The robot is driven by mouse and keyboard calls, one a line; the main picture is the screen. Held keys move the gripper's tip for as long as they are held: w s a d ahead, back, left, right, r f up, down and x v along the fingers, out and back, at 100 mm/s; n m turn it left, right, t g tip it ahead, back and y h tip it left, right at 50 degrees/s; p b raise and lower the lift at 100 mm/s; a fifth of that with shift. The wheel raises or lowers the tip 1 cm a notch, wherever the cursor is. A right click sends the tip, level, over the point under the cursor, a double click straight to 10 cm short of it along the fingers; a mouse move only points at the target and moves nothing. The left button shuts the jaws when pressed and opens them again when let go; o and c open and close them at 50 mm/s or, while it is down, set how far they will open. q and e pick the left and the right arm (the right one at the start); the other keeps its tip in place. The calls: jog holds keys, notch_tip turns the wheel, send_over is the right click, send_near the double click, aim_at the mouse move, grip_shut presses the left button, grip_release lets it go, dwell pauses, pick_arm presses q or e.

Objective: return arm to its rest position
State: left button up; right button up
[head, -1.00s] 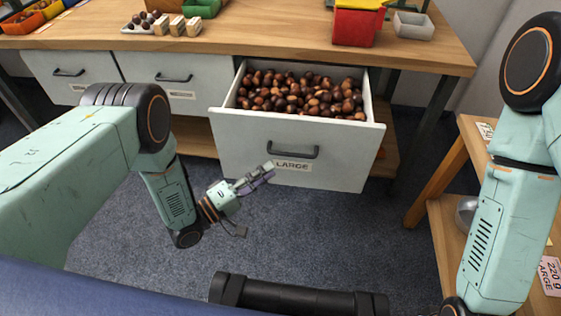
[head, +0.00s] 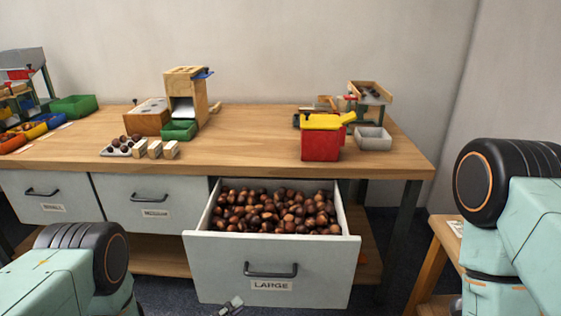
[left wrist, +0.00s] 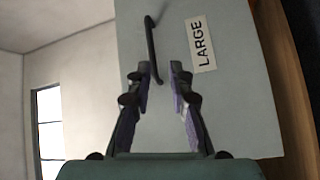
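My left gripper (head: 231,305) shows only as a small part at the bottom of the head view, below the front of the LARGE drawer (head: 220,272). In the left wrist view its two fingers (left wrist: 161,72) stand apart with nothing between them. Beyond them are the drawer's dark handle (left wrist: 153,50) and its LARGE label (left wrist: 201,44). The fingers look clear of the handle, though the exact distance is hard to tell. My right arm comes in at the right of the head view; its gripper is out of frame.
The drawer is pulled out and full of chestnuts (head: 275,211). Two shut drawers (head: 150,182) are to its left. The workbench (head: 250,150) holds a red container (head: 321,146), a grey bin (head: 373,139) and a wooden device (head: 187,95). A wooden side table (head: 437,262) stands at right.

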pick_arm(q)
jog(key=s+a+f+m+g+y, duration=0.25)
jog(key=s+f+y, duration=0.4)
jog(key=f, duration=0.35)
jog(key=s+a+f+m+g+y+p, duration=0.25)
jog(key=s+g+y, duration=0.2)
jog(key=s, duration=0.35)
jog(key=s+a+r+g+y+p, duration=0.1)
jog(key=s+a+r+g+p, duration=0.1)
jog(key=s+r, duration=0.4)
jog(key=s+a+r+g+y+p, duration=0.1)
jog(key=s+a+r+g, duration=0.1)
jog(key=s+r+g, duration=0.2)
jog(key=s+r, duration=0.3)
jog(key=s, duration=0.2)
jog(key=shift+a+r+m+p, duration=0.15)
jog(key=shift+a+m+p, duration=0.15)
jog(key=shift+a+p, duration=0.05)
jog(key=shift+a, duration=0.1)
